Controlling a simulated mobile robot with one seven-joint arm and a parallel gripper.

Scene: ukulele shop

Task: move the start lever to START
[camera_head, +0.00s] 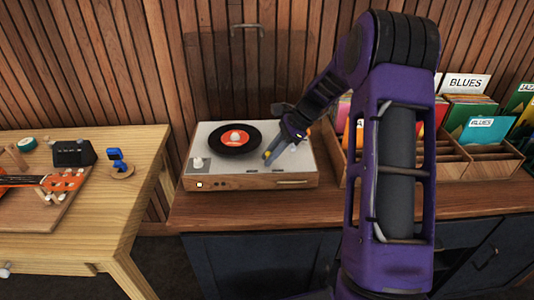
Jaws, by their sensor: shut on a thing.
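The record player (230,182) stands on the wooden counter, with a pale top plate and a wooden front. A black record (236,139) with an orange label lies on its platter. My gripper (268,156) reaches in from the right, with its fingertips low over the right part of the top plate, beside the record. It is shut on a small part there, which looks like the start lever. The fingers cover it, so its position and any START marking cannot be read. A whitish knob (198,163) sits at the plate's front left.
Wooden record bins (487,165) with sleeves stand right of the player, partly behind my arm. A light wooden table (90,235) at left holds an orange ukulele (62,183), a dark box (74,153) and a blue clip-like device (116,158). The counter front is clear.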

